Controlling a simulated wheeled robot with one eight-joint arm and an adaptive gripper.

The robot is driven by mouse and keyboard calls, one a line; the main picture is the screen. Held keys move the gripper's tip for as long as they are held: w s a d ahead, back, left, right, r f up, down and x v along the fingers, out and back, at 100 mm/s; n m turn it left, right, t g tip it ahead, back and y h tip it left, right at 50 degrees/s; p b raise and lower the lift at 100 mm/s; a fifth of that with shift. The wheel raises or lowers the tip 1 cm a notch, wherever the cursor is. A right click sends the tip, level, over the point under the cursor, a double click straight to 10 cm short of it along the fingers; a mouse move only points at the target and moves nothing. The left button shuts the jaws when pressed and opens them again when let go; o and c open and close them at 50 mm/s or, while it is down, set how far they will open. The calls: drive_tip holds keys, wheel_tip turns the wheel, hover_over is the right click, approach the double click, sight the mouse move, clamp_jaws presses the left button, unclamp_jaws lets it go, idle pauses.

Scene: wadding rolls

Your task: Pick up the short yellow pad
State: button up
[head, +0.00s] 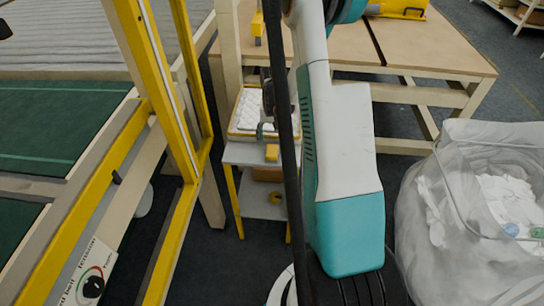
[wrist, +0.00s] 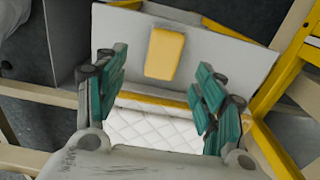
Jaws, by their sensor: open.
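The short yellow pad (wrist: 165,53) lies flat on a pale grey shelf top (wrist: 220,58) in the wrist view, apart from the fingers. In the head view the pad (head: 271,153) sits near the front of the small stand, beside a yellow-edged tray with white quilted material (head: 247,108). My gripper (wrist: 161,78) is open, its teal fingers spread to the left and right, with nothing between them. The quilted material (wrist: 155,130) shows below the fingers. In the head view my gripper is mostly hidden by a dark pole and my arm.
A yellow-framed machine (head: 185,110) with a green bed stands left of the stand. A wooden table (head: 430,50) is behind. A large clear bag of white wadding (head: 470,210) is at the right. A lower shelf (head: 262,205) holds a brown item.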

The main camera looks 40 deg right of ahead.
sight(272, 150)
drive_tip(key=shift+w+a+f+b, duration=0.1)
drive_tip(key=shift+f+b, duration=0.65)
drive_tip(key=shift+f, duration=0.95)
drive_tip(key=shift+w+a+f+b, duration=0.1)
drive_tip(key=shift+f+b, duration=0.65)
drive_tip(key=shift+f, duration=0.95)
drive_tip(key=shift+s+r, duration=0.1)
drive_tip(key=shift+c, duration=0.3)
drive_tip(key=c, duration=1.1)
